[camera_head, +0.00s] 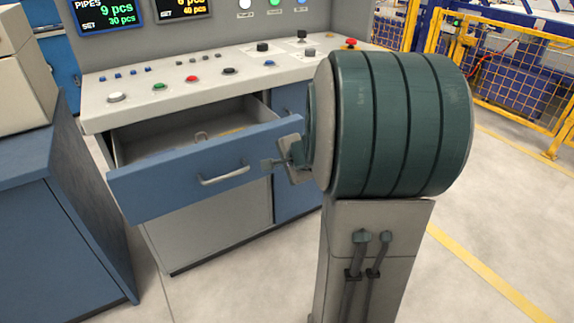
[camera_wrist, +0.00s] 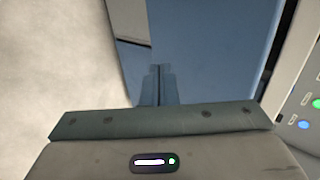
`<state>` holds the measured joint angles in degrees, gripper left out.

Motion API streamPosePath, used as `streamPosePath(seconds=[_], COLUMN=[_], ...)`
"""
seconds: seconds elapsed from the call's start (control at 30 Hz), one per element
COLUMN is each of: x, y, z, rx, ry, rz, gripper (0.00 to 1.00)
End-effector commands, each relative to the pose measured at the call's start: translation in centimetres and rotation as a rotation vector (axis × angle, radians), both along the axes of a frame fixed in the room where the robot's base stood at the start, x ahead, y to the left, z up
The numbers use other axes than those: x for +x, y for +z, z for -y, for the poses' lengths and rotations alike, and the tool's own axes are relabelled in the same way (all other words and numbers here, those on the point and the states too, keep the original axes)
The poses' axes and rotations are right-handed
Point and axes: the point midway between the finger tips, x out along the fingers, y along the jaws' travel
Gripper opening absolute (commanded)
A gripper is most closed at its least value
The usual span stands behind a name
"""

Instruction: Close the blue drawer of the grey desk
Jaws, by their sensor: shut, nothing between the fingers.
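The blue drawer (camera_head: 150,187) of the grey desk (camera_head: 190,87) stands pulled out, its interior showing from above. Its front carries a pale bar handle (camera_head: 224,175). My gripper (camera_head: 268,164) is shut and empty, in front of the right part of the drawer front, to the right of the handle. I cannot tell whether its tips touch the front. In the wrist view my gripper's fingers (camera_wrist: 157,72) are together before blue panelling (camera_wrist: 215,45). My arm hides part of the desk's right side.
Small items, one yellow, lie inside the drawer. Buttons and switches cover the desk top, below two screens (camera_head: 107,14). A blue cabinet (camera_head: 55,220) stands at the left, close to the drawer's left end. A yellow fence (camera_head: 510,65) is at the back right. Open floor lies in front.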

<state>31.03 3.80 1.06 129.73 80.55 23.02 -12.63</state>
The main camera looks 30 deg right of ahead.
Motion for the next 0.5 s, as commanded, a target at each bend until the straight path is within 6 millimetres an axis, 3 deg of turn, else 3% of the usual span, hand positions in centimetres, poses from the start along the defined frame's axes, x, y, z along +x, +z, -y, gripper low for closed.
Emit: streamPosePath(seconds=[0.2, 0.5], x=[2.9, 4.0], y=[0.2, 0.1], z=[-0.2, -0.2], rx=[-0.001, 0.000], ry=[0.004, 0.003], rz=[-0.001, 0.000], gripper=[0.00, 0.00])
